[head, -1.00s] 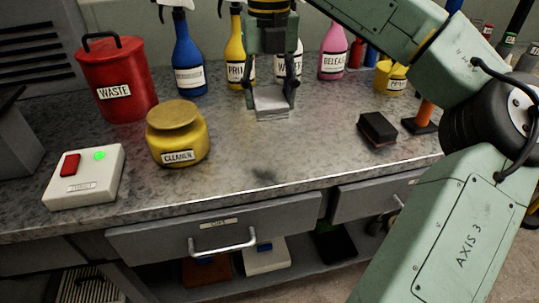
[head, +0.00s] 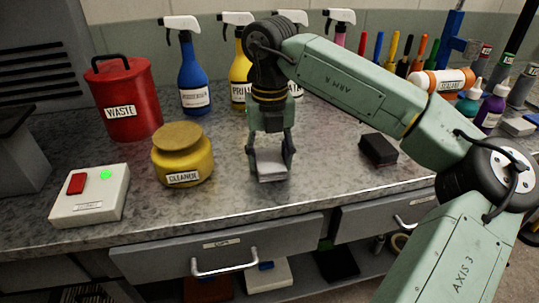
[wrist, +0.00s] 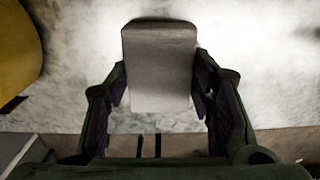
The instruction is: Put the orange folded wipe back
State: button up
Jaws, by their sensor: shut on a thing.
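My gripper (head: 271,168) is shut on a pale grey, flat block-like thing (head: 271,165), perhaps a folded wipe. It is above or on the bench top, near the front edge; I cannot tell whether it touches. In the wrist view the thing (wrist: 160,65) sits between both fingers, with a plain grey face and a dark far edge. I see no clearly orange folded wipe.
On the bench (head: 225,185) stand a yellow CLEANER jar (head: 182,158), a red WASTE can (head: 128,100), a switch box (head: 90,195) with a green light and a dark block (head: 379,150). Spray bottles line the back. The shut drawer (head: 220,249) has a handle. Bench between jar and gripper is clear.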

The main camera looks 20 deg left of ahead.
aim_at(269, 159)
jog(key=shift+f, duration=0.2)
jog(key=o, duration=1.5)
jog(key=shift+c, duration=0.2)
jog(key=shift+r, duration=0.15)
notch_tip(269, 159, up, 12)
jog(key=b, duration=0.1)
